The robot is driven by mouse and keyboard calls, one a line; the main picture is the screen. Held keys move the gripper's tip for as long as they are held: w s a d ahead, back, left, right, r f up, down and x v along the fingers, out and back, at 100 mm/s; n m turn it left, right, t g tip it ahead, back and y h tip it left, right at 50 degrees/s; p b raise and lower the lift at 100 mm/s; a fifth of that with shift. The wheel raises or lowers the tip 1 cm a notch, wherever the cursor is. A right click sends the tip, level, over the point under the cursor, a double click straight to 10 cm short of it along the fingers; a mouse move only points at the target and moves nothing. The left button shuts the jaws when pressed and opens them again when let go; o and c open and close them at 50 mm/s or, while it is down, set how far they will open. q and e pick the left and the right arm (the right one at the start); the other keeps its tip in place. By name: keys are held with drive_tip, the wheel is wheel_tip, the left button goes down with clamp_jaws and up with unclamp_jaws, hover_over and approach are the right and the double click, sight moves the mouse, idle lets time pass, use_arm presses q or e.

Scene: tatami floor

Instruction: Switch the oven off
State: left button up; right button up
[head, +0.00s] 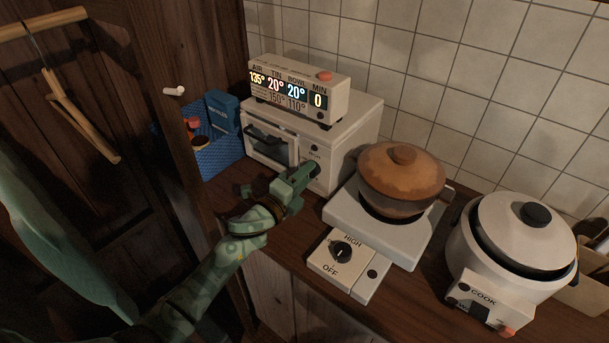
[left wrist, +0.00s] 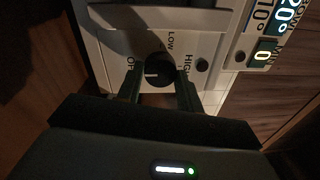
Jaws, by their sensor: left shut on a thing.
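The white oven (head: 352,133) stands on the counter against the tiled wall, with its glass door at the left of its front and a control panel at the right. My left gripper (head: 311,170) is at that panel and hides the knob in the head view. In the left wrist view, the dark oven knob (left wrist: 160,70) sits between the two fingers of my left gripper (left wrist: 160,92), which is shut on it. The knob's pale mark points left, towards the partly hidden OFF label. LOW and HIGH labels show above and to the right. My right gripper is not in view.
A display box (head: 300,93) reading 135°, 20°, 20° and 0 sits on the oven. A hot plate (head: 345,215) with a brown pot (head: 400,178) stands to the right, then a rice cooker (head: 515,240). A blue basket (head: 222,155) is to the left.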

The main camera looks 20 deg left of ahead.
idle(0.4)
use_arm(q)
drive_tip(key=o, duration=1)
drive_tip(key=shift+s, duration=0.1)
drive_tip(key=p+v, duration=0.1)
drive_tip(key=v, duration=1.5)
drive_tip(key=shift+s+f, duration=0.1)
drive_tip(key=shift+a, duration=0.1)
